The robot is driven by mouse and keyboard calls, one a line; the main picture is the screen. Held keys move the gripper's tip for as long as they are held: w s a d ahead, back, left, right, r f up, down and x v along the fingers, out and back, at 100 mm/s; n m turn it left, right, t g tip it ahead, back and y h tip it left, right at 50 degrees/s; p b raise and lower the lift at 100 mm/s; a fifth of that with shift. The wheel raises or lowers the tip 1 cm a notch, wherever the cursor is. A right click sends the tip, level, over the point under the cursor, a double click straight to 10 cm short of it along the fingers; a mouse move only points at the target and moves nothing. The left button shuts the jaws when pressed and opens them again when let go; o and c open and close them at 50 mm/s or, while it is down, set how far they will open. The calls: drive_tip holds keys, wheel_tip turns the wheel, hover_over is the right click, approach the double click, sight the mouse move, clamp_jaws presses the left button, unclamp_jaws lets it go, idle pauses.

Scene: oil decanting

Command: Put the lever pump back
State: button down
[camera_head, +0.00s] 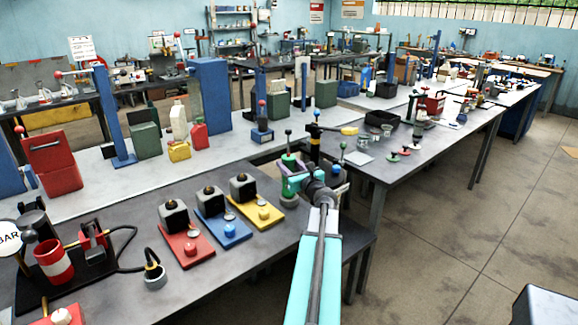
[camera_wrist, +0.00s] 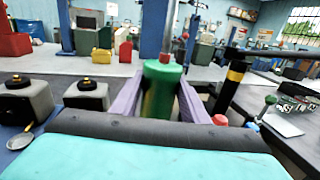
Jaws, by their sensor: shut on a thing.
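My gripper (camera_wrist: 160,100) has its two jaws on either side of a green cylinder (camera_wrist: 161,92) and is shut on it. The cylinder is roughly upright, with a thin rod rising from its top. I cannot tell which is the lever pump.
Red (camera_head: 187,243), blue (camera_head: 224,230) and yellow (camera_head: 258,212) plates with dark blocks lie left of my arm. A black tray (camera_head: 381,119), glass jars and small knobbed items stand to the right. A grey-white sheet (camera_head: 357,158) lies on the right table.

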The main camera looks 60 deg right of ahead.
drive_tip(key=shift+f, duration=0.3)
drive_tip(key=c, duration=1)
unclamp_jaws()
drive_tip(key=shift+c, duration=0.2)
drive_tip(key=shift+r, duration=0.1)
drive_tip(key=shift+r, duration=0.45)
drive_tip(key=shift+s+a+f, duration=0.15)
drive_tip(key=shift+s+a, duration=0.05)
drive_tip(key=shift+s, duration=0.15)
drive_tip(key=p+v, duration=0.3)
drive_tip(key=v, duration=0.8)
drive_tip(key=shift+s+a, duration=0.1)
drive_tip(key=shift+s, duration=0.1)
